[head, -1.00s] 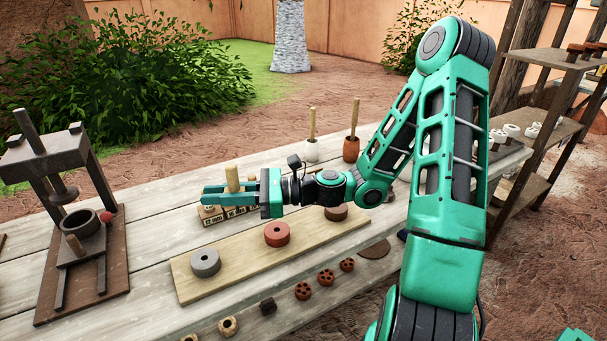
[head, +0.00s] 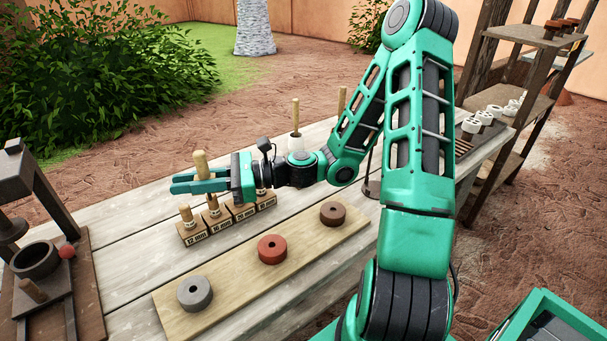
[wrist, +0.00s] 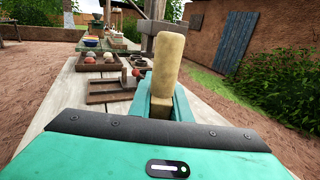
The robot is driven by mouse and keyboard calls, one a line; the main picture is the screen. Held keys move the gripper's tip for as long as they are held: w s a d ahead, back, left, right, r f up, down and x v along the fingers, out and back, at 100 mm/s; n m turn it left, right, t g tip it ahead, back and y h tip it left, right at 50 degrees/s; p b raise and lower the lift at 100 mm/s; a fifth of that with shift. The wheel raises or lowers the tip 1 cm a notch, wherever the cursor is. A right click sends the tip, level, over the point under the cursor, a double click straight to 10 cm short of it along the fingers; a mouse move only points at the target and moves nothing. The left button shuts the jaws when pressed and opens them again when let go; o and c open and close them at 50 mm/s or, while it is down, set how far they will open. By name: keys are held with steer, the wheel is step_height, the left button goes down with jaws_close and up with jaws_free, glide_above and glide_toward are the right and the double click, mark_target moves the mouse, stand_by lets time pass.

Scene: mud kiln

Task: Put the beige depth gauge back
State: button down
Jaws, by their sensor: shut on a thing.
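The beige depth gauge (head: 202,165) is a light wooden peg between the fingers of my gripper (head: 188,184), which is shut on it. In the head view it leans slightly, its upper end above the fingers. In the wrist view the beige gauge (wrist: 168,60) rises from between the fingers. Below the gripper stands a row of wooden blocks (head: 194,239) with size labels such as 12 mm. A shorter peg (head: 186,213) stands in the leftmost block. Beige also shows under the fingers at the second block; I cannot tell whether it is the held gauge's lower part.
A board (head: 232,285) with grey, red and brown rings lies in front of the blocks. A dark wooden press (head: 34,262) stands at the left. Bare planks lie left of the blocks.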

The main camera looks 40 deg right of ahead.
steer(key=w+d+m+t+h, duration=0.4)
steer(key=d+t+h, duration=0.1)
steer(key=d, duration=0.6)
steer(key=w+d+m+t+h, duration=0.4)
steer(key=d, duration=0.7)
steer(key=shift+w+d+f, duration=0.15)
steer(key=shift+d+f, duration=2.55)
steer(key=shift+f, duration=0.05)
steer(key=shift+w+d+f, duration=0.15)
steer(key=shift+d+f, duration=2.55)
steer(key=shift+f, duration=0.45)
steer(key=c, duration=1.8)
jaws_free()
steer(key=shift+o, duration=0.8)
